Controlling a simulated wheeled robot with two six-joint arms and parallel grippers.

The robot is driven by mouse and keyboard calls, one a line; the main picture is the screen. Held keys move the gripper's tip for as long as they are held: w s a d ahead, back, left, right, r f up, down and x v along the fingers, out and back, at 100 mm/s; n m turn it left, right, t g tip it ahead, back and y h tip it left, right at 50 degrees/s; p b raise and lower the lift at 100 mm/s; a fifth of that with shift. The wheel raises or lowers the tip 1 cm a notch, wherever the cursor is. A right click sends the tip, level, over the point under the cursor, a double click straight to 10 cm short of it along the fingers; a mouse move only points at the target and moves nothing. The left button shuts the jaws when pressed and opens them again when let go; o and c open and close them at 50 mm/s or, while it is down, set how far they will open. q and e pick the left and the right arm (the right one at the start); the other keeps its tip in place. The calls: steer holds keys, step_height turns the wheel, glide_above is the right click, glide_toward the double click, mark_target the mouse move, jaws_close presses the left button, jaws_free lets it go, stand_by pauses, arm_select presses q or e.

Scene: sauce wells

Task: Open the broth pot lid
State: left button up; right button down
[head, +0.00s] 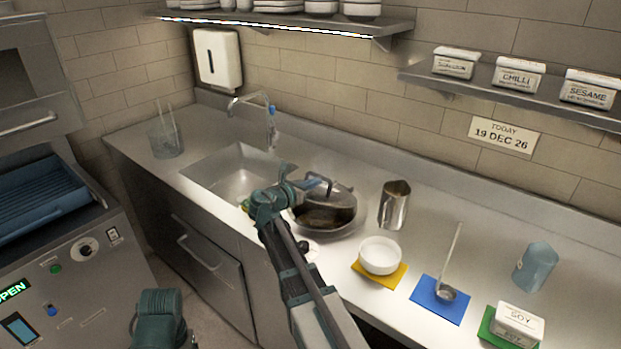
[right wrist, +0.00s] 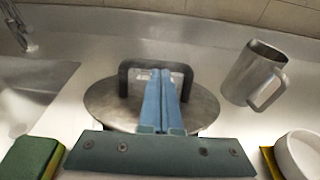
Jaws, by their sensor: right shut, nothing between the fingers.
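The round metal lid of the broth pot (head: 343,204) is on the counter, right of the sink. It also shows in the right wrist view (right wrist: 204,106). Its black arched handle (right wrist: 125,78) stands up from it. A dark brownish patch shows on the near side; I cannot tell whether it is a reflection or a gap. My right gripper (head: 308,184) is over the lid with its blue fingers shut and empty. In the right wrist view its fingertips (right wrist: 160,73) overlap the handle arch; contact is unclear. My left gripper is out of view.
The sink (head: 215,170) lies left of the lid. A steel jug (head: 395,205) stands to its right. A white bowl (head: 380,255), a ladle (head: 446,292) on a blue mat and a soy tub (head: 518,322) sit farther right. A green sponge (right wrist: 32,158) is near the gripper's left.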

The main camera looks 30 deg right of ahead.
steer(key=w+d+r+g+y+p, duration=0.1)
steer(key=w+d+r+y+p, duration=0.3)
steer(key=p, duration=0.6)
steer(key=w+d+r+g+y+p, duration=0.1)
steer(key=d+r+g+y+p, duration=0.15)
steer(key=d+r+p, duration=0.5)
steer(key=w+d+f+y+p, duration=0.1)
steer(key=w+d+p, duration=0.1)
steer(key=d, duration=0.3)
steer(key=w+d+f+y+p, duration=0.1)
steer(key=w+d+y+p, duration=0.1)
steer(key=d, duration=0.4)
steer(key=shift+w+f, duration=0.15)
steer(key=shift+f, duration=0.15)
steer(key=shift+g, duration=0.25)
steer(key=shift+p, duration=0.3)
